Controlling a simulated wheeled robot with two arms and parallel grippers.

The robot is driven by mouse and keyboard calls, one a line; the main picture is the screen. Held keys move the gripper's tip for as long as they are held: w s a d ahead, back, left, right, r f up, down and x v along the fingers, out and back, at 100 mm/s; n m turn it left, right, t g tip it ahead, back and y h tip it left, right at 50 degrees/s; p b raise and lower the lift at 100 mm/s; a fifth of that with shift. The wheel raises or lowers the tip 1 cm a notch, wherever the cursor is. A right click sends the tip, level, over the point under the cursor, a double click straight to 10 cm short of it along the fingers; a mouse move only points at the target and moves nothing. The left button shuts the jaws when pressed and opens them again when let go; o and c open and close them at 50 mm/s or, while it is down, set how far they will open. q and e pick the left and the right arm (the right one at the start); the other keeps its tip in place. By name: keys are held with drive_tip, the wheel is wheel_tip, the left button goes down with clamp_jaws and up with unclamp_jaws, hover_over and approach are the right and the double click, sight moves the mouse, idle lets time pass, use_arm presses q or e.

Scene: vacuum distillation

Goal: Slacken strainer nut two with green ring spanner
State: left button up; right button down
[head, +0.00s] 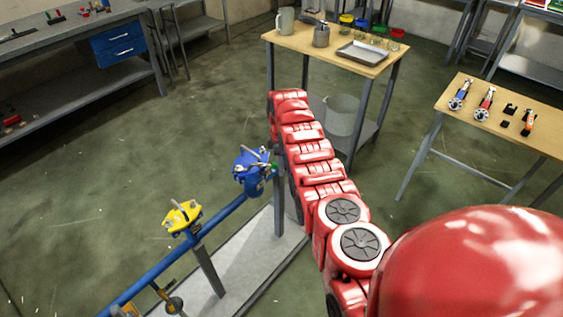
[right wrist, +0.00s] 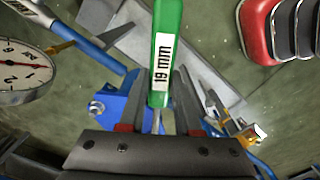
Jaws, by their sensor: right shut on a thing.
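The green ring spanner (right wrist: 166,30), marked 19 mm, is between the fingers of my right gripper (right wrist: 158,100) in the right wrist view. Its ring end is not clearly seen. Behind the gripper is the blue strainer (right wrist: 113,108), with a silver nut (right wrist: 97,108) at its left side. In the head view the blue strainer (head: 250,165) sits on the blue pipe, with a small green bit of the spanner (head: 274,167) at its right. My red right arm hides most of the gripper there. Whether the spanner sits on a nut cannot be told. My left gripper is out of view.
A yellow strainer (head: 183,216) sits lower on the blue pipe (head: 150,280). A dial gauge (right wrist: 22,72) is at the left of the wrist view. A wooden table (head: 300,42) with a tray (head: 361,53) stands behind, another table (head: 480,125) at right. Floor at left is clear.

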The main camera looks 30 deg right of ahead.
idle(0.3)
drive_tip(key=shift+r+p, duration=1.15)
drive_tip(key=shift+r, duration=0.95)
drive_tip(key=shift+w+r+p, duration=0.1)
drive_tip(key=shift+r+p, duration=0.45)
drive_tip(key=shift+r, duration=1.7)
drive_tip(key=shift+f, duration=0.1)
